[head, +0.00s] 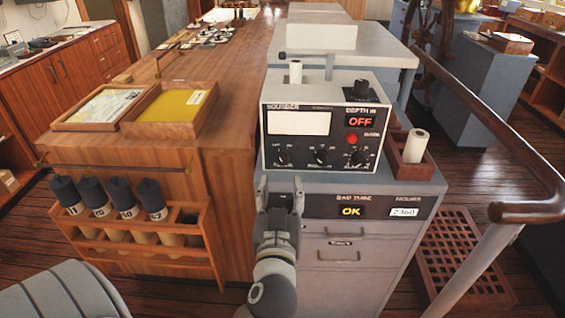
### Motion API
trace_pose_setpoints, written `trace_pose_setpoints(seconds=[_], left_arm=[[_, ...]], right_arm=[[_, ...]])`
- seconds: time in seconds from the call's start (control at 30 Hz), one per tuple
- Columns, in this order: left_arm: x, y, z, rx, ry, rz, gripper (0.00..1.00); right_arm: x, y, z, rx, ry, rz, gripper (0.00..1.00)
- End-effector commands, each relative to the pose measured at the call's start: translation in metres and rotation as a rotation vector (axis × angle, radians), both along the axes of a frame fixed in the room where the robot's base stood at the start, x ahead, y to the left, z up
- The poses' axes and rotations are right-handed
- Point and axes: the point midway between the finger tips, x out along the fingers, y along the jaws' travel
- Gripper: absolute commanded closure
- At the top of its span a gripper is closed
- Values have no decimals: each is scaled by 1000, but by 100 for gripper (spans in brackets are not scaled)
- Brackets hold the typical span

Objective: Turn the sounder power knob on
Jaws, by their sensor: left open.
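The sounder (297,150) is a pale box with a black front panel on a grey cabinet. Its depth display (361,122) reads OFF in red. A row of small black knobs, left (283,157), middle (320,157) and right (361,158), lines the lower panel. The labels are too small to tell which knob is power. My left gripper (280,187) is open, its fingers pointing up, in front of and below the left small knob. No contact with a knob is visible. My right gripper is out of view.
A red button (352,139) sits above the right small knob. A wooden box with a white roll (415,145) stands right of the sounder. A wooden rack (150,250) of dark-capped rolls is at left. A handrail (515,210) curves in at right.

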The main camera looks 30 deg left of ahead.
Motion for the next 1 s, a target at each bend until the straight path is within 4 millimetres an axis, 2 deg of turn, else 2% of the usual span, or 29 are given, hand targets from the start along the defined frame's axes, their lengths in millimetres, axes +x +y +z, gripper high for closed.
trace_pose_setpoints(seconds=[0.1, 0.4, 0.6, 0.87, 1.0], left_arm=[[21, 13, 6, 6, -1, 0, 53], [64, 39, 3, 4, 1, -1, 53], [74, 45, 1, 0, 1, -1, 53], [75, 46, 0, 0, 1, -1, 53], [75, 46, 0, 0, 1, -1, 71]], right_arm=[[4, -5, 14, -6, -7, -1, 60], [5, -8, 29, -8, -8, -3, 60], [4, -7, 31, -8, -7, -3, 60], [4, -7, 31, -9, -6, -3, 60], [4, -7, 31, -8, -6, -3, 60]])
